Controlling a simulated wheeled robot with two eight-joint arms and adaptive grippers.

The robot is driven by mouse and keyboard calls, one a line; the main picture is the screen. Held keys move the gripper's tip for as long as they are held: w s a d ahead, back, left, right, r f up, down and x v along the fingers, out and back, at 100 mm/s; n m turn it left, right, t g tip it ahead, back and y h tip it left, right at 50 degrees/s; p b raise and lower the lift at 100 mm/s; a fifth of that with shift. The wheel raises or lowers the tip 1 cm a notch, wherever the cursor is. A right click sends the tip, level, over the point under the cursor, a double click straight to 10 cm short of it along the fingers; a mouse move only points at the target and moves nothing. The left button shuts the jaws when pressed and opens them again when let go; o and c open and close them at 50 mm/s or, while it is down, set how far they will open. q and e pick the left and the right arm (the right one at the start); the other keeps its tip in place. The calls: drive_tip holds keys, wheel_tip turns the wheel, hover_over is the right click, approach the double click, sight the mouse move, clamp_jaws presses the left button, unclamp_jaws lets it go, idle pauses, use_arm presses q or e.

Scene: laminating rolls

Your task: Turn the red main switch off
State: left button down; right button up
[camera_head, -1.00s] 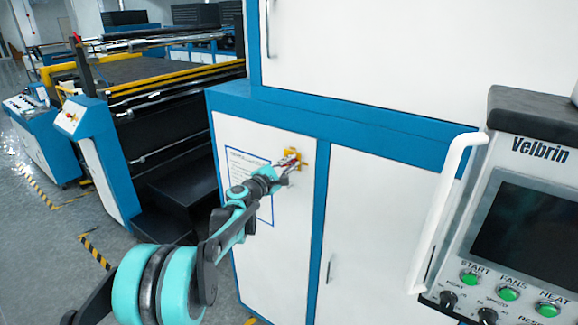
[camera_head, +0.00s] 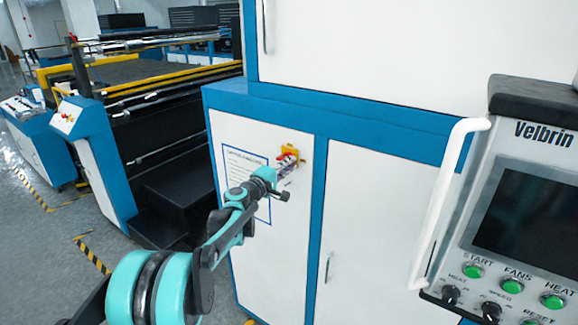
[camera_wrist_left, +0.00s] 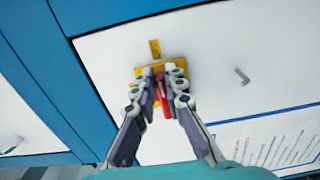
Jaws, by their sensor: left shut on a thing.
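The red main switch (camera_wrist_left: 162,92) sits on a yellow plate (camera_wrist_left: 155,50) fixed to the white cabinet door. In the head view the switch (camera_head: 285,156) shows as a bit of red on its yellow plate (camera_head: 290,149), partly hidden by my gripper. My left gripper (camera_wrist_left: 161,80) is shut on the red handle, one finger on each side of it. In the head view my left gripper (camera_head: 284,168) reaches up to the plate from below left. My right gripper is not in view.
A blue-framed notice (camera_head: 240,168) is on the same cabinet door, behind my left arm. A control panel (camera_head: 520,215) with a white handrail (camera_head: 452,195) stands at the right. A roller machine (camera_head: 150,110) stands at the far left.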

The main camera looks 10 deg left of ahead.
use_arm(q)
drive_tip(key=shift+d+f, duration=0.1)
idle(0.3)
drive_tip(key=c, duration=1.6)
unclamp_jaws()
drive_tip(key=shift+s, duration=0.1)
drive_tip(key=v, duration=1.2)
